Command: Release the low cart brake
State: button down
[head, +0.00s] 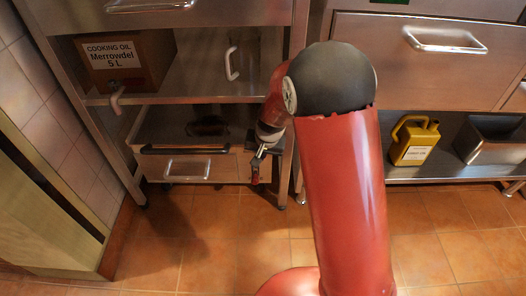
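The low cart (218,168) is a flat steel unit under the left counter, with a black bar handle (184,150) and a metal pull (188,168) on its front. A small dark lever with a red part (255,174) hangs at the right end of its front and looks like the brake. My gripper (262,154) is at that right end, just above the small lever. It is small in view and partly hidden by my red arm. I cannot tell whether its fingers are open or touching the lever.
A cooking oil box (127,62) stands on the shelf above the cart. Counter legs stand close on both sides of the cart. A yellow jerrycan (415,140) and a steel bin (490,138) sit on the right shelf. The tiled floor (215,235) in front is clear.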

aim_at(256, 175)
jog(key=f, duration=0.3)
jog(key=a+f+b, duration=0.1)
jog(key=f, duration=0.1)
jog(key=shift+s+f, duration=0.3)
jog(key=shift+s+a+f, duration=0.1)
jog(key=shift+s+f, duration=0.1)
jog(key=shift+f, duration=0.2)
